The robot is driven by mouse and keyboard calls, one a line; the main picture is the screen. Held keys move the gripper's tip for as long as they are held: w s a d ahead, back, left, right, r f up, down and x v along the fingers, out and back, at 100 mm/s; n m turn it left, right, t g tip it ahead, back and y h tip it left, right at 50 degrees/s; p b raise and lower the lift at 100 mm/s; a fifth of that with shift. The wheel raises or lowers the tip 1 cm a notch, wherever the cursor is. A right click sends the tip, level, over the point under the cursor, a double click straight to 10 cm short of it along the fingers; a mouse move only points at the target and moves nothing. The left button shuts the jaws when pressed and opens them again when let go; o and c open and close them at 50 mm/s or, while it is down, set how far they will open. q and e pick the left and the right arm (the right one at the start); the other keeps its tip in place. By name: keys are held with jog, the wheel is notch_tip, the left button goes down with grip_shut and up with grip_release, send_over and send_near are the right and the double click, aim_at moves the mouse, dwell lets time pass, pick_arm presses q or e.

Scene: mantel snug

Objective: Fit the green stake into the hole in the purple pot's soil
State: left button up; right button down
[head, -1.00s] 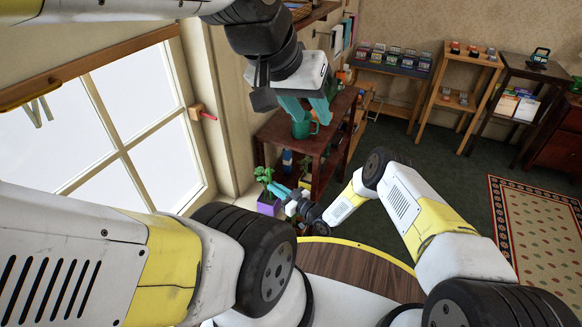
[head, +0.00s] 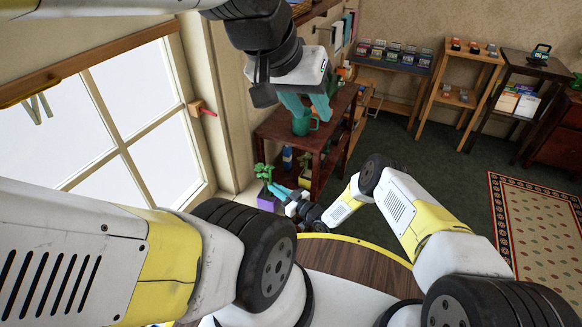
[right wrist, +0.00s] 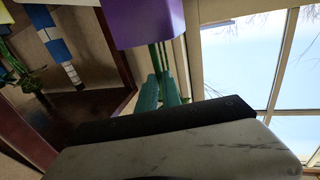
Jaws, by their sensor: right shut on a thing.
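The purple pot (head: 268,203) stands low by the window wall, with leafy green growth (head: 264,173) above it. My right gripper (head: 278,190) is beside the pot's upper part. In the right wrist view, its teal fingers (right wrist: 163,92) are shut on the thin green stake (right wrist: 159,58), which runs toward the purple pot (right wrist: 145,22) at the picture's top. The soil and hole are hidden, so I cannot tell whether the stake's end is in the hole. My left gripper (head: 306,106) is open above a green mug-like vessel (head: 303,124).
The dark red-brown shelf unit (head: 285,128) stands just behind the pot and under my left gripper. The window (head: 115,120) is at left. Display stands (head: 470,75) line the back wall. The green floor (head: 430,160) and patterned rug (head: 540,230) are clear.

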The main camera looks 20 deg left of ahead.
jog(key=shift+f, duration=0.55)
jog(key=shift+f, duration=0.3)
jog(key=shift+f, duration=0.1)
jog(key=c, duration=1.5)
grip_release()
jog(key=shift+o, duration=0.2)
jog(key=v, duration=0.7)
jog(key=shift+s+d, duration=0.15)
jog(key=shift+d, duration=0.25)
jog(key=shift+f, duration=0.1)
